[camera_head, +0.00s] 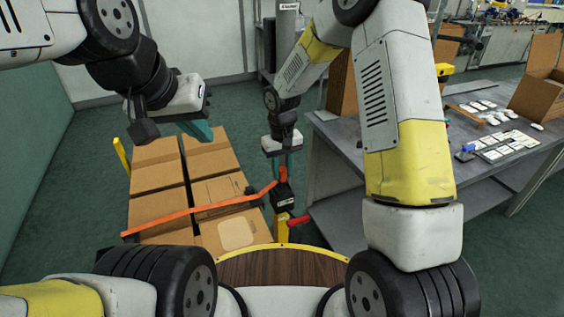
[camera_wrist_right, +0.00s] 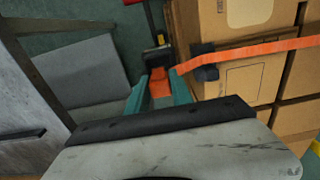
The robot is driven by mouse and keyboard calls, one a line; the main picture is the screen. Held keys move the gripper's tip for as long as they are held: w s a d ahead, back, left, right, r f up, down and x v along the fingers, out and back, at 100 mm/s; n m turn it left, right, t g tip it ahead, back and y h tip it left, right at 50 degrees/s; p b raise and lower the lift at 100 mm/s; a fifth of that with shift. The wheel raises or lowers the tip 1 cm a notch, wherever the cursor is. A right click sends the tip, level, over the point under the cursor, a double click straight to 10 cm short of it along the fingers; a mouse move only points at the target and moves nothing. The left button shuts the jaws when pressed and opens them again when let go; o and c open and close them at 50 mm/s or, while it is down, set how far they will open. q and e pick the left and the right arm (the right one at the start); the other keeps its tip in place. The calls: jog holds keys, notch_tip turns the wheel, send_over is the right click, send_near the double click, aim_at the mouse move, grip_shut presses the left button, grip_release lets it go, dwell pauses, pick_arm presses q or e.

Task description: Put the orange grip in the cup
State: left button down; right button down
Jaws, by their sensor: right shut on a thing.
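An orange grip (camera_head: 282,174) is at the end of an orange strap (camera_head: 185,220). My right gripper (camera_head: 282,160) points down and is shut on the grip; the right wrist view shows the orange grip (camera_wrist_right: 160,84) between its teal fingers (camera_wrist_right: 159,92). Just below it in the head view is a dark fitting (camera_head: 284,195) on a yellow post, likely the cup. Its opening is hidden, and I cannot tell whether the grip is inside or just above it. My left gripper (camera_head: 198,130) hangs above the boxes at upper left, away from the grip; its finger gap is not clear.
Several cardboard boxes (camera_head: 155,170) stand under the strap, with a black clip (camera_wrist_right: 205,62) on it. A red handle (camera_head: 300,220) sticks out from the yellow post (camera_head: 281,228). A grey workbench (camera_head: 335,150) stands close on the right. Green floor lies between bench and boxes.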

jog(key=shift+f, duration=1.5)
jog(key=c, duration=1.1)
grip_release()
jog(key=shift+f, duration=0.1)
notch_tip(320, 180, up, 12)
jog(key=shift+f, duration=0.1)
notch_tip(320, 180, up, 8)
jog(key=r+m+t, duration=0.1)
send_over(282, 179)
jog(key=s+d, duration=0.2)
jog(key=d, duration=0.3)
jog(key=s+d+r+m+t+y, duration=0.1)
jog(key=s+d+r+m+t, duration=0.15)
jog(key=s+d+r, duration=0.5)
jog(key=shift+s+d+r+m+t+y, duration=0.1)
jog(key=shift+s+d+r+t+y, duration=0.3)
jog(key=shift+s, duration=1.55)
jog(key=shift+s+d+r+m+t, duration=0.15)
jog(key=shift+s+r+t, duration=0.4)
jog(key=shift+s, duration=1.4)
jog(key=shift+s+d+r+t+y, duration=0.2)
jog(key=shift+s+d+r+t, duration=0.3)
jog(key=shift+s, duration=1.45)
